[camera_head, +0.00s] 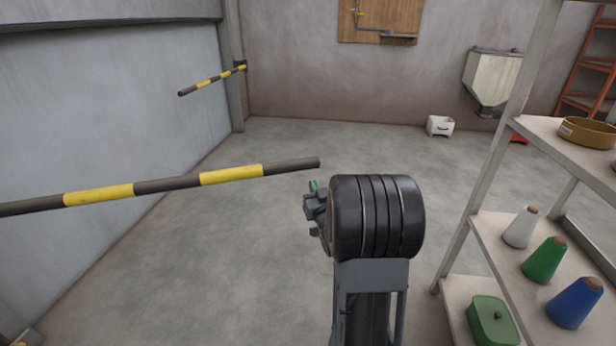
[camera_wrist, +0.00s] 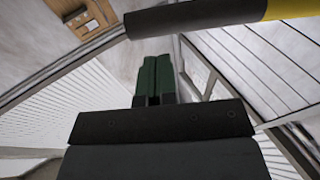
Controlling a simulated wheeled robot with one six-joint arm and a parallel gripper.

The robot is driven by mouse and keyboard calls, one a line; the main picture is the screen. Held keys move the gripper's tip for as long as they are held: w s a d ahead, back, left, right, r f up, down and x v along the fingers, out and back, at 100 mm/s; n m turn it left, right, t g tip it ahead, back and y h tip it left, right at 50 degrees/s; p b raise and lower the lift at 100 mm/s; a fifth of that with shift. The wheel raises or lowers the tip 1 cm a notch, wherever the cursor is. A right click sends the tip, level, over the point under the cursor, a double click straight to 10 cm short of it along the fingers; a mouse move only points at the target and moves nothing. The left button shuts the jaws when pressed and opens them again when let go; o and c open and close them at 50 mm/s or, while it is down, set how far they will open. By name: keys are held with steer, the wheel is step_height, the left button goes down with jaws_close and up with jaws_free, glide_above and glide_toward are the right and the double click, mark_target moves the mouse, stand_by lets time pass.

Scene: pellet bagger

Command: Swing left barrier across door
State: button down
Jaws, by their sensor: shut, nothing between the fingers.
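The nearer black-and-yellow striped barrier (camera_head: 168,184), the left one as I look at the wall, reaches in from the left edge. It is roughly level, its dark free end towards the middle. The wide grey panel (camera_head: 100,110) behind it looks like the door. My gripper (camera_head: 314,186) is just below and beside the bar's free end, partly hidden by my arm. In the wrist view, my green fingers (camera_wrist: 155,62) are together and empty. The bar (camera_wrist: 195,16) crosses beyond their tips there; I cannot tell whether they touch. The barrier's hinge is out of view.
A second, shorter-looking striped barrier (camera_head: 210,81) juts from a post at the panel's far end. A shelf rack (camera_head: 483,190) with cones and tubs stands close on the right. A white bin (camera_head: 440,126) sits at the back wall. The middle floor (camera_head: 240,210) is clear.

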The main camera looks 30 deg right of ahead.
mark_target(306, 168)
steer(key=b+x, duration=0.1)
steer(key=x, duration=0.5)
steer(key=shift+w+d, duration=0.1)
steer(key=shift+w, duration=0.15)
